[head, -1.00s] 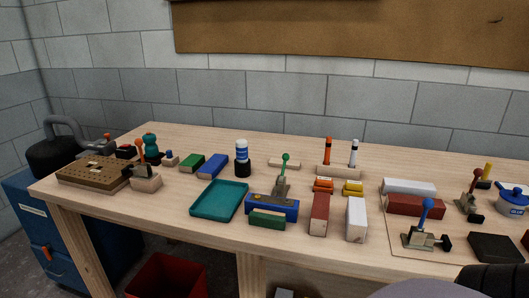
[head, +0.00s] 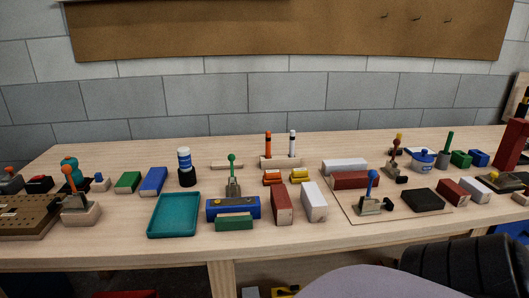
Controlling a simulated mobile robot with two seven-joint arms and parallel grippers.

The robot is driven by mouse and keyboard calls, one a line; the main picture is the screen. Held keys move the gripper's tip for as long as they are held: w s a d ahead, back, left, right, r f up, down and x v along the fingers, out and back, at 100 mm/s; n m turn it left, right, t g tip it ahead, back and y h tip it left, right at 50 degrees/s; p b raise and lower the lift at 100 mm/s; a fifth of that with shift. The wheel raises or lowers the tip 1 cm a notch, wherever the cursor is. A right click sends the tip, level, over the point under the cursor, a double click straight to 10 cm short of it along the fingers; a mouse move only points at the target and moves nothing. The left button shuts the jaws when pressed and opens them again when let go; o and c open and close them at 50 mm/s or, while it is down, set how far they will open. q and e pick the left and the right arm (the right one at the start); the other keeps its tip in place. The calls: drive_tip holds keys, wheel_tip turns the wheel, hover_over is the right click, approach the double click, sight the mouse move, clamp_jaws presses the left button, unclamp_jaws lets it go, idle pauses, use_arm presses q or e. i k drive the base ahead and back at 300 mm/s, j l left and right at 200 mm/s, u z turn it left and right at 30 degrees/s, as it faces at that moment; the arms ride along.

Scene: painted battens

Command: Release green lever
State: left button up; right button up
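The lever with a green ball knob (head: 232,158) stands upright on a metal toggle clamp (head: 233,187) near the middle of the bench. The clamp is right behind a blue batten (head: 222,209), and its lower part is hidden by it. A green block (head: 234,222) lies against the front of the blue batten. I cannot tell whether the clamp presses on the batten. Neither of my grippers is in view.
A teal tray (head: 174,214) lies left of the clamp. Red (head: 281,205) and white (head: 314,202) battens stand close on its right. A blue-knobbed clamp (head: 371,195) is farther right. An orange-knobbed clamp (head: 77,200) is at the left. Bare wood runs along the front edge.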

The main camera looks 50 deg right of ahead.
sight(230, 157)
drive_tip(key=z, duration=1.3)
